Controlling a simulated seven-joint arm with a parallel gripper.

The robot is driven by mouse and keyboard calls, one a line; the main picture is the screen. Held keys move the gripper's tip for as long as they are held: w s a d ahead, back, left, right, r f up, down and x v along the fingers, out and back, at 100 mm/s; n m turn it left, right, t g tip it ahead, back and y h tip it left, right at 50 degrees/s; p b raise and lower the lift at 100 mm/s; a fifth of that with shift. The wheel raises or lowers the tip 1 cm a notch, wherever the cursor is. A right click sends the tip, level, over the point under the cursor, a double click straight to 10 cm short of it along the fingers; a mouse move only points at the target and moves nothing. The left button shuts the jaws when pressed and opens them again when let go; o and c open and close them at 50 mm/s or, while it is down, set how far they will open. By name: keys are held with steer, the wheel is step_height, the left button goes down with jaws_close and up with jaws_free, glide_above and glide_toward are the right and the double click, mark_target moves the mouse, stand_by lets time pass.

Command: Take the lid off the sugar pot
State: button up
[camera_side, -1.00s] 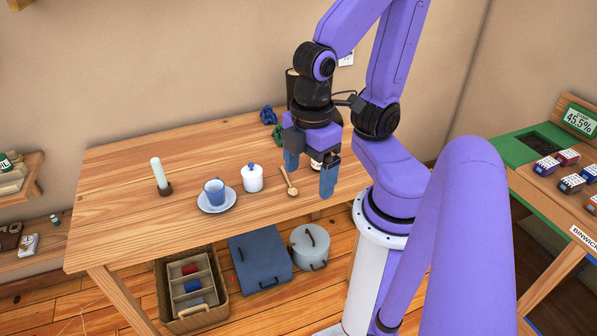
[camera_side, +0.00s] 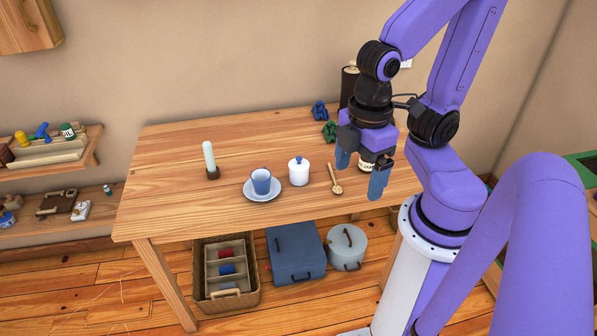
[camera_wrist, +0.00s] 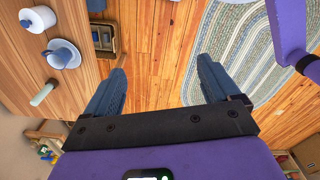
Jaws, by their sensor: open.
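The sugar pot (camera_side: 299,176) is a small white pot standing on the wooden table. Its lid (camera_side: 299,162) has a blue knob and sits on top of it. In the wrist view the white pot (camera_wrist: 36,20) shows at the top left corner, with its blue knob (camera_wrist: 25,23). My gripper (camera_side: 361,180) is open and empty, with blue fingers pointing down. In the side view it appears to the right of the pot, beyond the wooden spoon, and apart from both. In the wrist view the space between the fingers (camera_wrist: 163,85) shows only floor.
A blue cup on a saucer (camera_side: 263,193) stands just left of the pot, and a candle (camera_side: 210,158) further left. A wooden spoon (camera_side: 335,180) lies to the right. A labelled jar (camera_side: 366,165) is behind my fingers. Green and blue crumpled items (camera_side: 320,111) lie at the back.

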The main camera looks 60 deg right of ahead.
stand_by(0.3)
steer(key=shift+o, duration=0.8)
steer(key=w+m, duration=0.9)
steer(key=w, duration=0.1)
steer(key=m, duration=2.2)
glide_above(299, 157)
step_height(299, 157, down, 7)
step_height(299, 157, down, 16)
steer(key=shift+f, duration=0.1)
steer(key=c, duration=1.1)
